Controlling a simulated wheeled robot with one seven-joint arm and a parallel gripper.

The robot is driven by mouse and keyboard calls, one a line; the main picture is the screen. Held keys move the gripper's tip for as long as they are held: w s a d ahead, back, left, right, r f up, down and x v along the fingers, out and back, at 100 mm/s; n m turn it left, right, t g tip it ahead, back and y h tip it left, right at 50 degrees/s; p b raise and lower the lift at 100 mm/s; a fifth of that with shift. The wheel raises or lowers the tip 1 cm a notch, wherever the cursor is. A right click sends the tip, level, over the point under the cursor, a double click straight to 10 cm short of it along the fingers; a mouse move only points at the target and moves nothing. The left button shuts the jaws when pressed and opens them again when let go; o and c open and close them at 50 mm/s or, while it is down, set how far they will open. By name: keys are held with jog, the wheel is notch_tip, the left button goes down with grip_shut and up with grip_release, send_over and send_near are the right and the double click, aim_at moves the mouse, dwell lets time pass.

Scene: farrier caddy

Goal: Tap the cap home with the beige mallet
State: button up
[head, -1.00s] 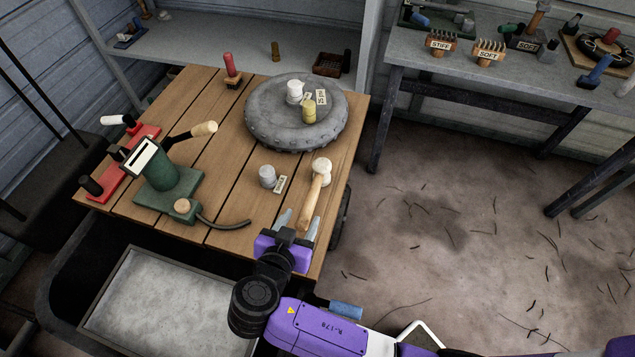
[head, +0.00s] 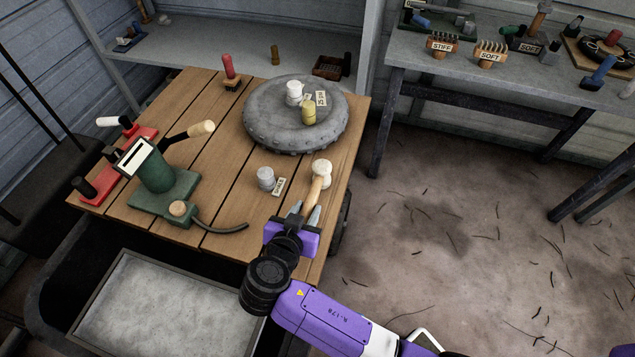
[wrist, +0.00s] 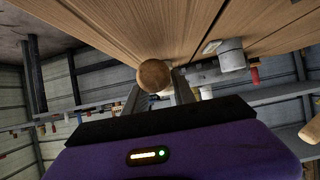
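The beige mallet (head: 321,173) lies on the plank table, its pale head toward the back and its wooden handle toward me. My gripper (head: 305,212) is open at the handle's near end, one finger to each side. In the wrist view the round handle end (wrist: 153,75) shows ahead, between the spread fingers (wrist: 158,100); I cannot tell whether they touch it. A grey cylinder (head: 265,178) with a small label stands left of the mallet. A white cap-like piece (head: 294,93) and a yellow one (head: 309,112) stand on a grey tyre-like disc (head: 265,132). I cannot tell which is the cap.
A green device (head: 158,175) with a hose and a red-based tool (head: 125,150) occupy the table's left side. A red-handled brush (head: 230,70) stands at the back. A grey tray (head: 165,310) lies below the front edge. A side bench (head: 440,75) holds labelled brushes.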

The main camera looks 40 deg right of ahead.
grip_shut()
jog(key=shift+r, duration=0.15)
jog(key=shift+r+p, duration=1.4)
jog(key=shift+r, duration=0.5)
